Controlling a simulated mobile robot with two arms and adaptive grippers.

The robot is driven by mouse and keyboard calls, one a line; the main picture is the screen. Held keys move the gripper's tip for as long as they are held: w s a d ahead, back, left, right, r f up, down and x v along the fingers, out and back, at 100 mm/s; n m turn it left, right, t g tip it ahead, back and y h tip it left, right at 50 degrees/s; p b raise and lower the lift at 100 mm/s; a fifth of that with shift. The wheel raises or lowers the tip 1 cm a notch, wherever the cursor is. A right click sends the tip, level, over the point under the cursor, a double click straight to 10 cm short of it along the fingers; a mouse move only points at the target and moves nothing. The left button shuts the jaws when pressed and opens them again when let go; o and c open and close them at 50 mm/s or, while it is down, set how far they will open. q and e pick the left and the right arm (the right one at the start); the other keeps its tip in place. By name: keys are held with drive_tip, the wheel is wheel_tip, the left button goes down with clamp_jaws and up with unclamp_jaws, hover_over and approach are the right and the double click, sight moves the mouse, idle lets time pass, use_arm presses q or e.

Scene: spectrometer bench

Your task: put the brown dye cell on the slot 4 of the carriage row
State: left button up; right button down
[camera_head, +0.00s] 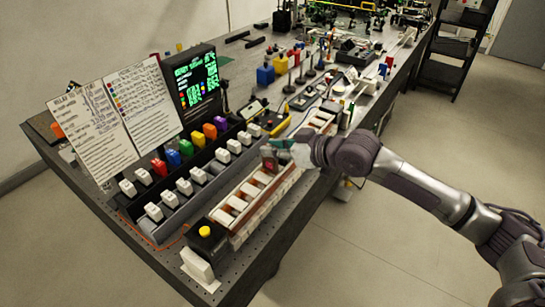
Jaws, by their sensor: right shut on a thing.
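My right gripper (283,150) reaches in from the right over the carriage row (235,237) and is shut on a small dark brown block with a reddish face, which looks like the brown dye cell (269,156). The cell is at the upper part of the row's near section. Whether it touches a slot I cannot tell. The row is a long rail with pale slots, running from lower left to upper right. Slot numbers are too small to read. The gripper's fingertips are partly hidden. My left gripper is not in view.
A dark rack left of the row holds red (159,167), blue (173,158), green (186,147), purple (210,131) and orange (222,124) cells and white-capped pieces. Behind stand printed sheets (110,125) and a screen (196,80). A yellow-button box (205,237) sits at the near end.

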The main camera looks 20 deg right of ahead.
sight(276, 161)
drive_tip(key=shift+w+a+f, duration=0.1)
drive_tip(key=shift+a+f, duration=0.1)
drive_tip(key=shift+f+p, duration=0.5)
drive_tip(key=shift+f, duration=1.5)
drive_tip(key=c, duration=1)
unclamp_jaws()
drive_tip(key=shift+b+v, duration=1.25)
drive_tip(key=shift+v, duration=4.8)
drive_tip(key=shift+w, duration=0.1)
